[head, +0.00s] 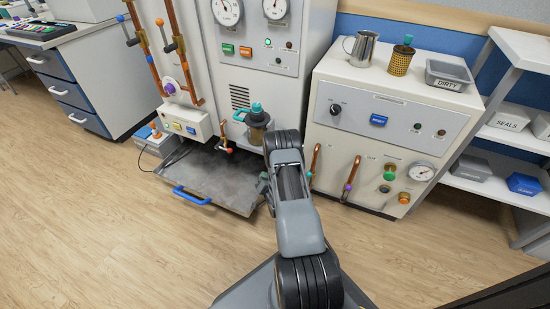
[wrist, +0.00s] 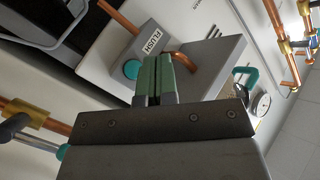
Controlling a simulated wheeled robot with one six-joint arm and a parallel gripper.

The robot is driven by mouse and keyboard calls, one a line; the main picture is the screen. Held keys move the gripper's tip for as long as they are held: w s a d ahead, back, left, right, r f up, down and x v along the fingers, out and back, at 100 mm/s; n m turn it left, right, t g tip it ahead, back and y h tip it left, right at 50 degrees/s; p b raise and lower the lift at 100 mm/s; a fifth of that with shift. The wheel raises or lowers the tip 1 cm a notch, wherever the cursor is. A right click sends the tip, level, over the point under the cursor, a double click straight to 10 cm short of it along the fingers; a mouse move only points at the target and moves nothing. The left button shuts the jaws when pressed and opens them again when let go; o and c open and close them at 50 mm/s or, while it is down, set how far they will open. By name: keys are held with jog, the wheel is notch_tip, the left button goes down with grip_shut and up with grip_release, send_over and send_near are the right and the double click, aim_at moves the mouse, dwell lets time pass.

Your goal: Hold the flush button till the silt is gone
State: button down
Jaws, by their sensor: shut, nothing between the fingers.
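The teal flush button (wrist: 131,69) is a round cap on a grey box marked FLUSH (wrist: 152,42) in the wrist view. My gripper (wrist: 157,60) has its green fingers shut together with nothing between them. Its tips show just right of the button, over the grey box. The button's face shows clear of the fingers; I cannot tell the gap in depth. In the head view my arm hides the button and the fingers. A dark, see-through bowl with a teal top (head: 257,119) hangs on the white cabinet. I cannot make out silt in it.
A grey tray with a blue handle (head: 192,195) sticks out low from the cabinet. Copper pipes (head: 164,50) run up its left side. A second white unit (head: 385,130) with a gauge and valves stands right. The wood floor at front left is clear.

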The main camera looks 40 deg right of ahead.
jog(key=w+d+b, duration=0.3)
jog(key=w+d, duration=0.1)
jog(key=d, duration=0.3)
jog(key=shift+d, duration=0.3)
jog(key=shift+w+d+b, duration=0.1)
jog(key=shift+w+b, duration=0.05)
jog(key=shift+b, duration=0.15)
dwell(1.9)
jog(key=shift+w+d, duration=0.1)
jog(key=shift+d, duration=0.15)
jog(key=shift+w+d+b, duration=0.3)
jog(key=shift+d+b, duration=0.2)
jog(key=shift+b, duration=0.1)
dwell(4.0)
